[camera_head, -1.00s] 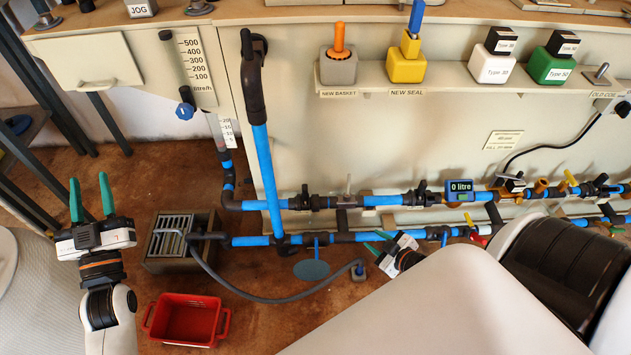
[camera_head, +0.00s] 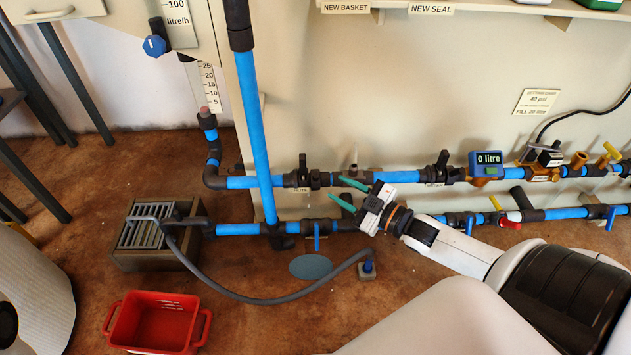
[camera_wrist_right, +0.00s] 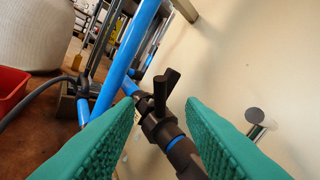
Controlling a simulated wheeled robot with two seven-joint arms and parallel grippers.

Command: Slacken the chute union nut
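My right gripper (camera_head: 347,193) is open and empty in the head view, its green fingers pointing left beside the upper blue pipe (camera_head: 397,177). In the right wrist view the open fingers (camera_wrist_right: 160,112) frame a dark fitting with a black handle (camera_wrist_right: 166,90) and a dark collar on the blue pipe. The fitting lies ahead of the fingertips, apart from them. In the head view, dark fittings sit on the upper pipe left of the gripper (camera_head: 308,179) and right of it (camera_head: 437,168). I cannot tell which part is the chute union nut. My left gripper is out of view.
The lower blue pipe has a blue-handled valve (camera_head: 317,232). A grey hose (camera_head: 262,299) curves over the floor from a grated box (camera_head: 160,262). A red basket (camera_head: 155,325) stands in front. The cream panel (camera_head: 380,90) is close behind the pipes.

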